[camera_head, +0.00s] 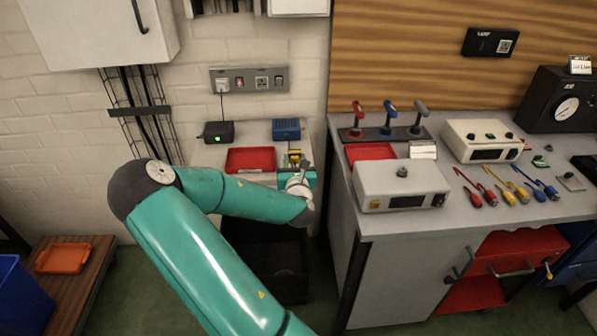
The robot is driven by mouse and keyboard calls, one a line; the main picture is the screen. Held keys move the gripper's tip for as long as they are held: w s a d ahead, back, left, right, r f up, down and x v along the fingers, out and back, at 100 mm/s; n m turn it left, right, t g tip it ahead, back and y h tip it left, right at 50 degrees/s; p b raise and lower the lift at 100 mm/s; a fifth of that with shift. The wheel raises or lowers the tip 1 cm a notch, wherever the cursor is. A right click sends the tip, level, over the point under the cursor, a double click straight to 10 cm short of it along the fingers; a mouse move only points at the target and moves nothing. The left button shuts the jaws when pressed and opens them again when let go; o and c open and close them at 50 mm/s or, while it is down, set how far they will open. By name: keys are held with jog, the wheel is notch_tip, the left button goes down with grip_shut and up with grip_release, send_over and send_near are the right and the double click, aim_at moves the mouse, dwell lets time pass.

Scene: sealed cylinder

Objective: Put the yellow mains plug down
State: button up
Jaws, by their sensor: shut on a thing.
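My gripper (297,168) is at the end of my green arm, over the right part of the small grey side table below the wall sockets. It is shut on a small yellow thing, which looks like the yellow mains plug (294,157). The plug is at the fingertips and partly hidden by the gripper and wrist. I cannot tell whether it touches the table.
A red tray (251,159) lies left of my gripper, with a black box (218,132) and a blue box (286,129) behind. A socket panel (248,79) is on the wall. The grey workbench (462,215) at right carries instruments and leads.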

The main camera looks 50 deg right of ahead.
jog(key=d+f, duration=0.2)
jog(key=f, duration=0.1)
jog(key=shift+w+d+f, duration=0.2)
jog(key=shift+w+d, duration=0.2)
jog(key=shift+f, duration=1.5)
jog(key=shift+f, duration=0.2)
jog(key=o, duration=1.3)
jog(key=shift+r, duration=0.1)
